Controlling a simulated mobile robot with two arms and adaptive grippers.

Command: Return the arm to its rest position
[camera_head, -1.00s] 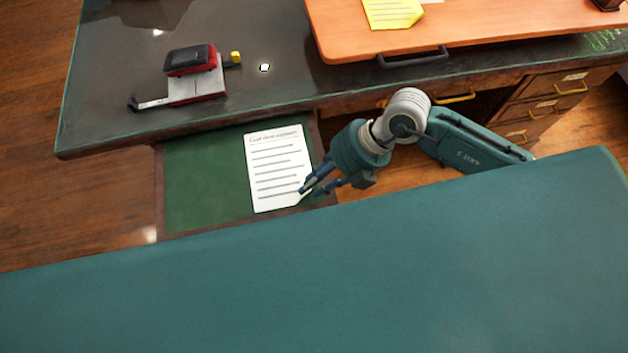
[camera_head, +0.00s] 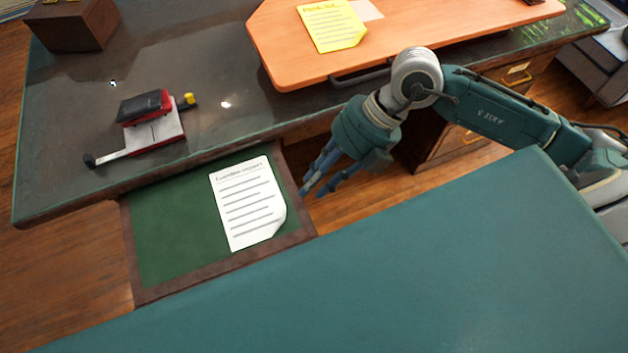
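My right arm comes in from the right, and its teal gripper (camera_head: 313,192) points down and left. Its fingers are apart, with nothing between them. The fingertips are by the right edge of the pulled-out drawer (camera_head: 165,252), to the right of a white printed sheet (camera_head: 243,205) and apart from it. The sheet lies on the drawer's green lining, with its lower right corner bent. My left gripper is not in view.
The dark desk top (camera_head: 210,50) carries a red and black stapler-like device (camera_head: 150,120), a wooden box (camera_head: 75,25) and an orange board (camera_head: 285,55) with a yellow sheet (camera_head: 332,25). My own teal body fills the bottom. Wooden floor shows below my gripper.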

